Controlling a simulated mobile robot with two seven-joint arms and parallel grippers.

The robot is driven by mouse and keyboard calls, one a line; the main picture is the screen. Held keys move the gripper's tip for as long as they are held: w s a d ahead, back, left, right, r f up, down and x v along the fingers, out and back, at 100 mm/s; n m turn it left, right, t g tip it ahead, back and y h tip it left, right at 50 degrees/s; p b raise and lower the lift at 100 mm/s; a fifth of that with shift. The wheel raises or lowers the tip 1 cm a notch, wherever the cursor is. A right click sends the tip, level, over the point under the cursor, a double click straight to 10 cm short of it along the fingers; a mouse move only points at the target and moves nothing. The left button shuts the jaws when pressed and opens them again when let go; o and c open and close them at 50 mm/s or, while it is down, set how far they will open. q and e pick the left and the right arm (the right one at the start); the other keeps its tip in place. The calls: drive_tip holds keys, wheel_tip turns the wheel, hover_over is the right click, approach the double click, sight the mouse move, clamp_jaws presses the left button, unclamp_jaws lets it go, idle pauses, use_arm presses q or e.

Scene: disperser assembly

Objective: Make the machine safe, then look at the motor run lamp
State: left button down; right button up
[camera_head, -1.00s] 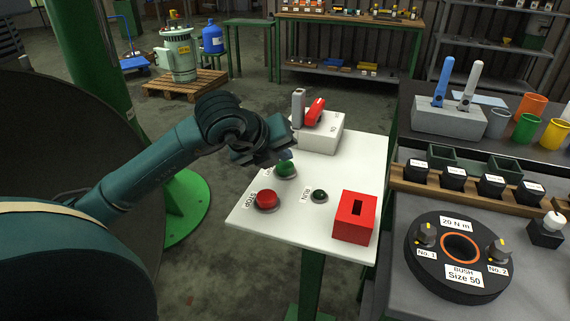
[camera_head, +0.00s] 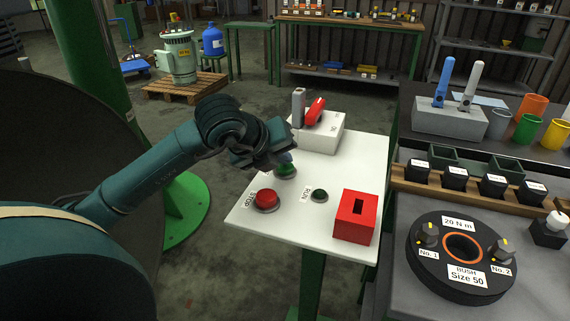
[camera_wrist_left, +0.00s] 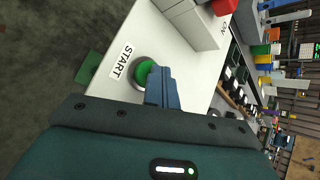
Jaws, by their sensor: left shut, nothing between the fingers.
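The white control table (camera_head: 322,252) carries a red STOP button (camera_head: 267,199), a green START button (camera_head: 285,171) and a small dark green RUN lamp (camera_head: 319,195), which looks unlit. A white box (camera_head: 318,137) with a red handle (camera_head: 315,111) and an ON label stands at the back. My left gripper (camera_head: 287,157) is shut and empty, just above the START button. In the left wrist view its blue fingertips (camera_wrist_left: 162,85) point down beside the green START button (camera_wrist_left: 145,72) and partly cover it; I cannot tell if they touch. My right gripper is not in view.
A red slotted box (camera_head: 355,217) stands at the table's front right. To the right, a grey bench holds a black disc labelled BUSH Size 50 (camera_head: 433,274), black labelled blocks (camera_head: 454,178) and coloured cups (camera_head: 526,128). A green column (camera_head: 90,60) stands at left.

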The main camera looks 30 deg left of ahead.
sight(281, 169)
use_arm(q)
drive_tip(key=shift+f+b, duration=0.4)
drive_tip(key=shift+f, duration=0.1)
drive_tip(key=shift+r, duration=0.1)
idle(0.4)
drive_tip(key=shift+r+p, duration=0.85)
drive_tip(key=shift+r, duration=0.4)
drive_tip(key=shift+r+p, duration=1.7)
drive_tip(key=shift+r, duration=0.85)
drive_tip(key=shift+f, duration=0.1)
